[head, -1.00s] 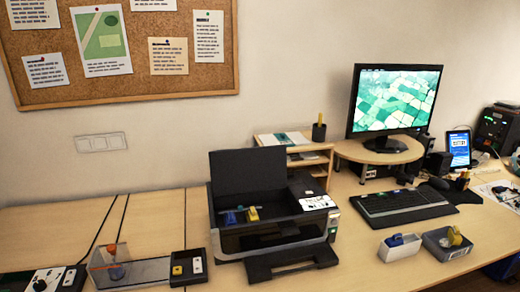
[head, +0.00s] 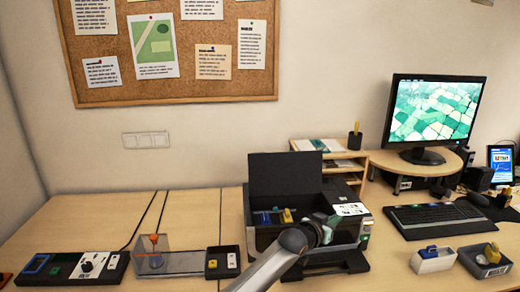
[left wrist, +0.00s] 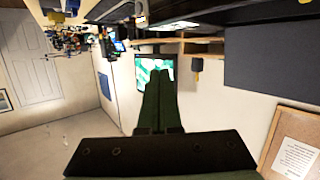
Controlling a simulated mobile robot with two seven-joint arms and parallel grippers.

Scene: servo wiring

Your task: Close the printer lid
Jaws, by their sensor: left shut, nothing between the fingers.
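The printer (head: 308,230) stands on the table, with its dark lid (head: 285,174) raised nearly upright at the back. Small blue and yellow items lie inside the open printer. My left gripper (head: 322,230) is over the front right part of the printer, in front of the lid. In the left wrist view its two dark fingers (left wrist: 160,95) are together with nothing between them. The large dark panel at the right of that view looks like the lid (left wrist: 265,50), apart from the fingers. My right gripper is not in view.
A wooden shelf (head: 350,166) and a monitor (head: 432,110) stand right of the printer. A keyboard (head: 438,218) and two small bins (head: 432,260) are farther right. A clear box (head: 155,258) and switch panels (head: 70,267) lie at left. The table behind them is mostly bare.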

